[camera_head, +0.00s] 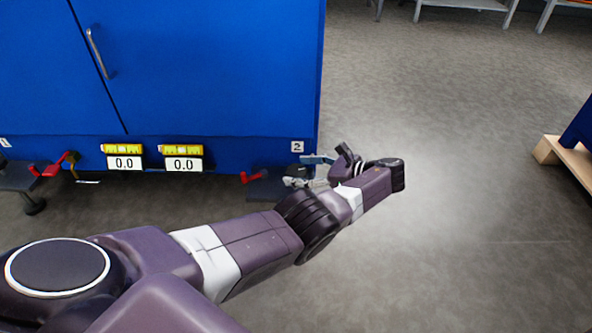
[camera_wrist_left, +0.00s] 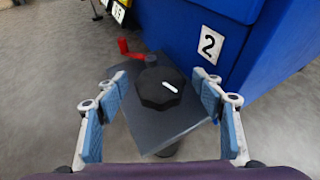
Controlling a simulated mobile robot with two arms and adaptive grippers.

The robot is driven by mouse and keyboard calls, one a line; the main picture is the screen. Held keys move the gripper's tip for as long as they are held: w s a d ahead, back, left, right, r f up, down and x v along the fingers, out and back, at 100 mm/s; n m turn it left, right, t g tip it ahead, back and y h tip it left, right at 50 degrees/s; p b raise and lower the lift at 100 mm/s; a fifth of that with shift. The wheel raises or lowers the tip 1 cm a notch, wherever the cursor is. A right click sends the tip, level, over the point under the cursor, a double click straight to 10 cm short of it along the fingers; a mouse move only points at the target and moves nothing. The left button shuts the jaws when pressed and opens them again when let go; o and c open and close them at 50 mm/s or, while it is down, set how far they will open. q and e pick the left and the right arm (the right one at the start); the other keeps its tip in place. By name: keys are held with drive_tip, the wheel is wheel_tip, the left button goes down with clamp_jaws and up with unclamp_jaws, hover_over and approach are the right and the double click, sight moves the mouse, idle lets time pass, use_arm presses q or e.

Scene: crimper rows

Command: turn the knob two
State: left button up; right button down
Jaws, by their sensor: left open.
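Knob two is a black knob (camera_wrist_left: 160,88) with a white pointer mark, on a dark grey plate (camera_wrist_left: 160,130) beside the white label 2 (camera_wrist_left: 209,44) in the left wrist view. In the head view the label 2 (camera_head: 298,147) is on the blue cabinet, and the knob is mostly hidden by my gripper. My left gripper (camera_head: 303,171) is open at the plate. In the left wrist view its fingers (camera_wrist_left: 159,80) stand on either side of the knob, with a gap on both sides. My right gripper is not in view.
A red crank handle (camera_wrist_left: 128,50) sits just behind the knob. The blue cabinet (camera_head: 210,60) rises behind, with two displays reading 0.0 (camera_head: 183,165). Another plate with a red handle (camera_head: 45,169) is at the left. Floor to the right is clear up to a wooden pallet (camera_head: 570,160).

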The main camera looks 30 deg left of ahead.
use_arm(q)
drive_tip(key=shift+v, duration=2.95)
